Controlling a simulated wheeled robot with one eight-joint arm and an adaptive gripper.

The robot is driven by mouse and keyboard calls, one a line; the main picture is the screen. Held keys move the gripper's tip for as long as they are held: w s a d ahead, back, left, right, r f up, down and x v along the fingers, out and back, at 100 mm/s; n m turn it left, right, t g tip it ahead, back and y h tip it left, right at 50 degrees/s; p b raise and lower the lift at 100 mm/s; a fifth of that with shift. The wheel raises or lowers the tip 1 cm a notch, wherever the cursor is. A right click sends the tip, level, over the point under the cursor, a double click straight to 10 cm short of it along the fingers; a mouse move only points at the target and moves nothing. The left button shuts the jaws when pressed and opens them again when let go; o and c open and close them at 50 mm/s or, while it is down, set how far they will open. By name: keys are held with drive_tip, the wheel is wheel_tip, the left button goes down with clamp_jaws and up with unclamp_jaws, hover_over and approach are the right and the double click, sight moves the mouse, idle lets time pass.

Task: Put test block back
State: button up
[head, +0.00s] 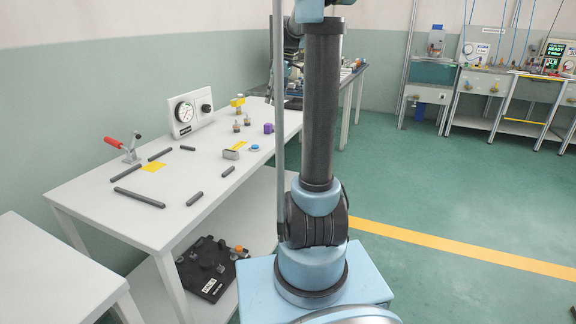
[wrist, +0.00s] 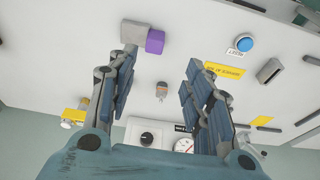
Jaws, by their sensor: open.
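My gripper (wrist: 158,80) is open and empty in the wrist view, pointing down over the white table. Between its fingers, below on the table, a small brown-and-metal fitting (wrist: 161,91) shows. A purple block (wrist: 155,41) and a grey block (wrist: 137,33) lie side by side near the left fingertip; I cannot tell which piece is the test block. The purple block also shows in the head view (head: 268,128). A grey slotted metal block (head: 231,154) sits beside a yellow label; it is at the right in the wrist view (wrist: 269,71). The fingertips are not clear in the head view.
The white table (head: 95,190) also carries a gauge panel (head: 190,113), a red-handled clamp (head: 117,144), dark bars (head: 139,198), a blue button (head: 254,147) and a yellow fitting (head: 238,101). A black fixture (head: 207,270) rests on the lower shelf. Green floor is open at right.

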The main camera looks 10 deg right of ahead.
drive_tip(key=s+f+m, duration=0.3)
drive_tip(key=s+f, duration=0.3)
drive_tip(key=s, duration=0.7)
drive_tip(key=s+a+f+m+h, duration=0.1)
drive_tip(key=s+f+m, duration=0.3)
drive_tip(key=s, duration=0.9)
drive_tip(key=s+f+m+h, duration=0.1)
drive_tip(key=s+f+m, duration=0.2)
drive_tip(key=s+f, duration=0.7)
drive_tip(key=s, duration=0.3)
drive_tip(key=shift+a+f, duration=0.25)
drive_tip(key=shift+a, duration=0.1)
